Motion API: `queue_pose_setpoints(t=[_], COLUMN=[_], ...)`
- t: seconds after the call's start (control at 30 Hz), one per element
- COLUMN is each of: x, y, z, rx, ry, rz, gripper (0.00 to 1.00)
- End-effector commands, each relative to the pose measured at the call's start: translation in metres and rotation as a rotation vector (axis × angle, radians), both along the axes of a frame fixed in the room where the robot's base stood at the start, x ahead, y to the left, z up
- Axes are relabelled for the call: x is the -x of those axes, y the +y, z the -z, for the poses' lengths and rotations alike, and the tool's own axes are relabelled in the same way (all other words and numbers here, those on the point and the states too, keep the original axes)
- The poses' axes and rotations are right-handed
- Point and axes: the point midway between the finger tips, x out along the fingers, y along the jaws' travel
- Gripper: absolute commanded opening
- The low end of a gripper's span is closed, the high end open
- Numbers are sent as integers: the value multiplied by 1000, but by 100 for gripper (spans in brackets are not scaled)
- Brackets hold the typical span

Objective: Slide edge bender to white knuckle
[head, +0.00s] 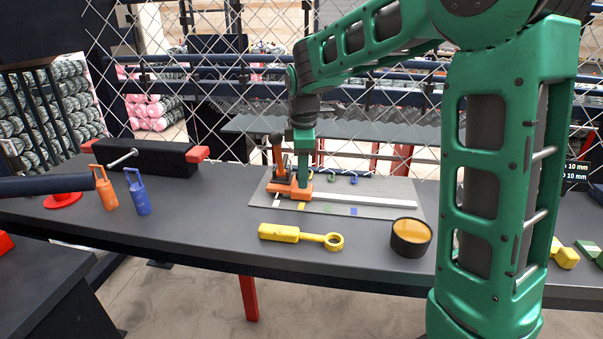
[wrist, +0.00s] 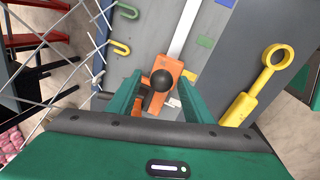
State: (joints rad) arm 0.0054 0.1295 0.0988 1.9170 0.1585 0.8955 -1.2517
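The edge bender is an orange block (head: 292,188) with an upright handle, set on a pale rail over the grey plate (head: 400,203). It stands at the rail's left end, by the white and yellow marks. My gripper (head: 303,183) points down at it, just right of the handle. In the wrist view the fingers (wrist: 161,90) lie on both sides of the orange block (wrist: 155,97) and its black knob (wrist: 161,80). I cannot tell if they press on it. Green and blue hooks (head: 353,178) line the plate's back edge.
A yellow ring-ended tool (head: 280,233) and a black cup with orange contents (head: 411,237) lie in front of the plate. Orange (head: 106,190) and blue (head: 138,193) handled pieces stand at left. Chainlink mesh rises behind the bench.

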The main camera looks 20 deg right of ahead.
Motion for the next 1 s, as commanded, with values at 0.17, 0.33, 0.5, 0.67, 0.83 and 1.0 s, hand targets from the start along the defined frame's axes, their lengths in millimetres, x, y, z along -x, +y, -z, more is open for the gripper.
queue_pose_setpoints(t=[0.17, 0.33, 0.5, 0.67, 0.83, 1.0], x=[1, 2, 5, 10, 16, 19], y=[0, 0, 2, 4, 6, 7], z=[1, -1, -20, -50, -79, -97], rx=[0, 0, 0, 1, -1, 0], ry=[4, 4, 2, 0, 2, 3], rz=[-1, -2, -2, -3, -1, -2], gripper=[47, 47, 47, 47, 47, 47])
